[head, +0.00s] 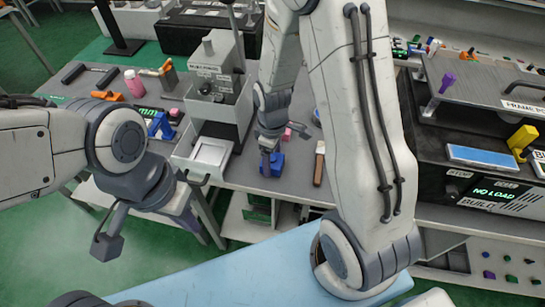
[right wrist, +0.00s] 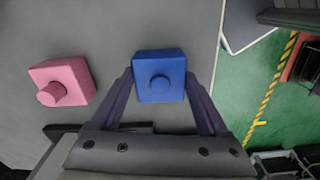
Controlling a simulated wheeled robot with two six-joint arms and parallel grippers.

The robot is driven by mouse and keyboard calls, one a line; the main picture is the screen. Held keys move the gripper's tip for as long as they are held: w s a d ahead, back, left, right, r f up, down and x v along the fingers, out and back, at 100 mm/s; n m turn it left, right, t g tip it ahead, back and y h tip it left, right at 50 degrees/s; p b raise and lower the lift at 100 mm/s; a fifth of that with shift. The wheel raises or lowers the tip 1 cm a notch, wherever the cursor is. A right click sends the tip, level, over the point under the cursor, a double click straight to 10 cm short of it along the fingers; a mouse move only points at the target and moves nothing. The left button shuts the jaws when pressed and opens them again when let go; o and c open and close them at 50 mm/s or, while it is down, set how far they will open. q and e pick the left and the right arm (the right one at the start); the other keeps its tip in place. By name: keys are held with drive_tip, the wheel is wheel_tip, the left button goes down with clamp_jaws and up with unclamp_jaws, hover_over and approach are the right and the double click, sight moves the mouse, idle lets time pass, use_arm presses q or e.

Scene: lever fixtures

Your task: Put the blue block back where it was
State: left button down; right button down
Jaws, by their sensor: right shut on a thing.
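The blue block (head: 276,166) has a round knob on top and is on the grey bench near its front edge. In the right wrist view the blue block (right wrist: 160,72) sits between the two fingers. My right gripper (head: 267,160) is shut on it; the wrist view also shows this gripper (right wrist: 159,90). I cannot tell whether the block touches the bench. My left gripper (head: 107,246) hangs in front of the bench at left, away from the block; its finger opening does not show clearly.
A pink block (right wrist: 62,80) with a knob lies left of the blue block. A wooden-handled tool (head: 319,165) lies to its right in the head view. A grey lever fixture (head: 215,85) stands at left. A black machine (head: 480,175) reading "NO LOAD" is at right.

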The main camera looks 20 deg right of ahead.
sight(272, 158)
drive_tip(key=shift+f, duration=0.2)
unclamp_jaws()
drive_tip(key=shift+r, duration=0.1)
wheel_tip(272, 158, up, 12)
drive_tip(key=s+a+r+m, duration=0.1)
drive_tip(key=s+a+r, duration=0.1)
drive_tip(key=s+a, duration=0.4)
drive_tip(key=s+a+r+m+y, duration=0.1)
drive_tip(key=s+a+r, duration=0.2)
drive_tip(key=s, duration=0.9)
drive_tip(key=a, duration=0.3)
drive_tip(key=shift+a+r, duration=0.15)
drive_tip(key=shift+a, duration=0.05)
